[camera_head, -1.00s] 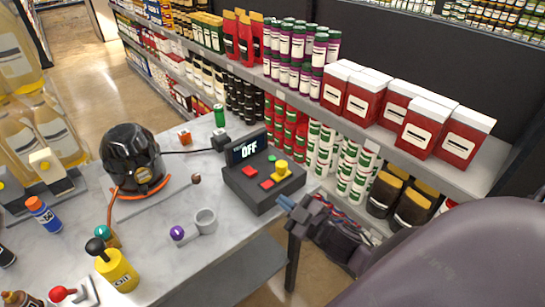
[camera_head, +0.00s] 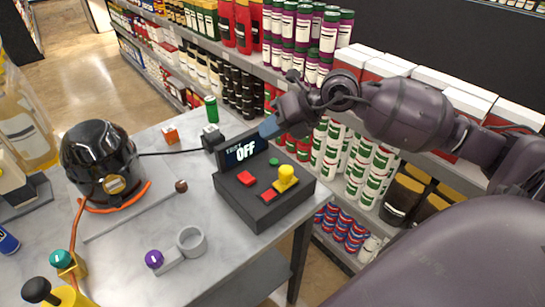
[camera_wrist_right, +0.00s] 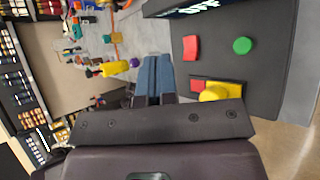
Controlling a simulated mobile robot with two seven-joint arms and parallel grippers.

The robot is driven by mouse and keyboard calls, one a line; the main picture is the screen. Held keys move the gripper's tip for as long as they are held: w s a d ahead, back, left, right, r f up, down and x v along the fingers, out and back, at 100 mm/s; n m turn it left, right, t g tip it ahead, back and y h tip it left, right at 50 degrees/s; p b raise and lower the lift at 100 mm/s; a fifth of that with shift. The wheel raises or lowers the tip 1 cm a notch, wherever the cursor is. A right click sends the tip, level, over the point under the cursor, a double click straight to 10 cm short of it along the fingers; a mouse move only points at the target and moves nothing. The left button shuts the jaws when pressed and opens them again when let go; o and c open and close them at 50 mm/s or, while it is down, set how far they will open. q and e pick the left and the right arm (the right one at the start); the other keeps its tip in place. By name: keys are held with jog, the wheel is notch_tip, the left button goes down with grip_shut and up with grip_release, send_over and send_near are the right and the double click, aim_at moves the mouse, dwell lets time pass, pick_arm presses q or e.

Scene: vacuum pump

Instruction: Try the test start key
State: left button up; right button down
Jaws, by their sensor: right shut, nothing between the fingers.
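A dark control box (camera_head: 262,213) stands at the table's right edge, its display (camera_head: 244,151) reading OFF. On its top are a red key (camera_head: 246,178), a small green button (camera_head: 273,161) and a yellow knob (camera_head: 286,176) beside a second red key (camera_head: 268,195). I cannot read which is the test start key. My right gripper (camera_head: 268,127) is shut and empty, its blue fingertips in front of the display's upper right corner in the picture. In the wrist view the shut fingers (camera_wrist_right: 153,75) appear left of the red key (camera_wrist_right: 190,47) and green button (camera_wrist_right: 242,46). My left gripper is out of view.
A black pump (camera_head: 99,157) with an orange hose stands on the left of the marble table (camera_head: 140,235). Stocked shelves (camera_head: 300,90) rise behind the box.

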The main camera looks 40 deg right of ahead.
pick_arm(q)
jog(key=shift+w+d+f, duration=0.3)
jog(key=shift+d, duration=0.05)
pick_arm(e)
jog(key=w+d+h, duration=0.1)
jog(key=w+d+r+h, duration=0.1)
jog(key=d, duration=0.1)
jog(key=shift+n, duration=0.3)
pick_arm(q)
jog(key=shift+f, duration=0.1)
pick_arm(e)
jog(key=shift+f, duration=0.1)
pick_arm(q)
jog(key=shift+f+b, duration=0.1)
jog(key=shift+b, duration=0.2)
pick_arm(e)
jog(key=shift+f, duration=0.1)
jog(key=b, duration=0.4)
send_over(275, 159)
notch_tip(275, 159, down, 7)
jog(key=shift+s+r, duration=0.1)
jog(key=shift+f, duration=0.85)
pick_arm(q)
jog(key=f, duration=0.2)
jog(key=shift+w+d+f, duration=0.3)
